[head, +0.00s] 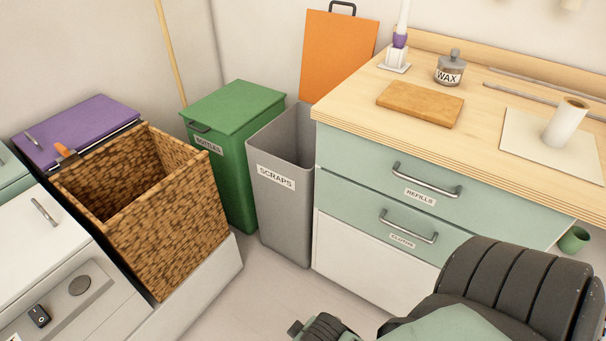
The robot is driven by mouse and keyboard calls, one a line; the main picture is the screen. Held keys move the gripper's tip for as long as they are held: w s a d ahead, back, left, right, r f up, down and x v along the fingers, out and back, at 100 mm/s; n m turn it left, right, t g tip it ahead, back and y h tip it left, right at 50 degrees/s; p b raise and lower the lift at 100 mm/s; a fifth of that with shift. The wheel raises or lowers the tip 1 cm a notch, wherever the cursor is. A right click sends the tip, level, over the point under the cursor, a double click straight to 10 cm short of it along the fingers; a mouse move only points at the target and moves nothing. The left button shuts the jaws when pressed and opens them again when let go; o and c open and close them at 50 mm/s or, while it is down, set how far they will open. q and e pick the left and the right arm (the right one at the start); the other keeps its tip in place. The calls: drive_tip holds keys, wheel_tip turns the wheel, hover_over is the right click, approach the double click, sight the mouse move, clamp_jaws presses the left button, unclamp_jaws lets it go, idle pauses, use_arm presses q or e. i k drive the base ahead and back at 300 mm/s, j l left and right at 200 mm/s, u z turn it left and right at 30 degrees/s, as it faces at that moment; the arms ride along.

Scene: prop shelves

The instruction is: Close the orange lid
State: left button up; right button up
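The orange lid (337,55) stands raised, nearly upright, behind the grey bin labelled SCRAPS (277,200). It has a dark handle (343,8) on its top edge. The bin's mouth is open and its dark inside shows; its right side is up against the counter. The lid's lower edge is at the back of the bin, and the hinge is not clearly seen. Dark ribbed parts of my own arm fill the lower right, with a smaller dark part at bottom centre. I make out no fingertips of either gripper.
A green bin labelled BOTTLES (226,165), lid shut, stands left of the grey bin. A woven basket (170,215) and a purple lid (80,130) are further left. The wooden counter (365,83) carries a board (420,103) and a WAX jar (451,70). Floor in front is clear.

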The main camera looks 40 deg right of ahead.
sight(335, 45)
drive_tip(key=i+l+z, duration=0.15)
drive_tip(key=z, duration=0.35)
drive_tip(key=i+l+z, duration=0.2)
drive_tip(key=z, duration=0.25)
drive_tip(key=i+l+z, duration=0.25)
drive_tip(key=z, duration=0.25)
drive_tip(key=i+j+z, duration=0.15)
drive_tip(key=j+z, duration=0.15)
